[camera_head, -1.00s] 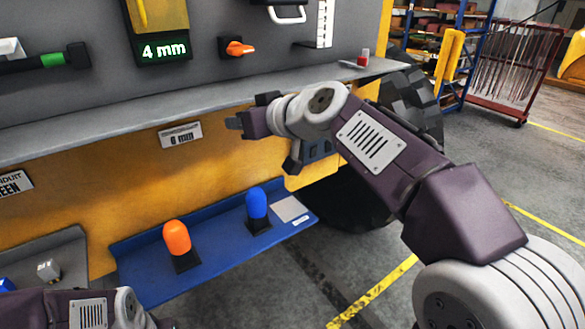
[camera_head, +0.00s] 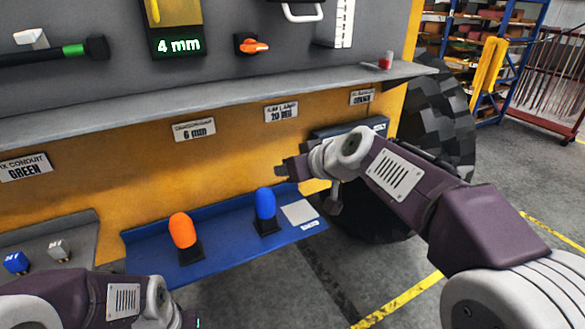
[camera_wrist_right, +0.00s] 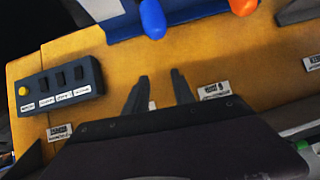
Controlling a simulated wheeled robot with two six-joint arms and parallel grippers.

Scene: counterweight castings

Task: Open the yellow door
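A yellow panel (camera_head: 175,14) with a bright yellow strip stands above a green "4 mm" display, cut off by the top edge of the head view. I cannot tell whether it is the yellow door; no door handle is clear. My right gripper (camera_head: 283,170) is in front of the orange-yellow front (camera_head: 245,150) below the grey shelf. In the right wrist view its two fingers (camera_wrist_right: 160,76) are apart with nothing between them, over that yellow surface. My left gripper (camera_head: 188,319) is at the bottom edge, mostly cut off, and its fingers are unclear.
A blue tray (camera_head: 150,245) holds an orange capsule (camera_head: 182,230) and a blue capsule (camera_head: 265,203). A grey shelf (camera_head: 230,95) runs above it. An orange knob (camera_head: 255,46) is on the back panel. A button box (camera_wrist_right: 60,88) sits on the yellow front. A black tyre (camera_head: 440,120) stands right.

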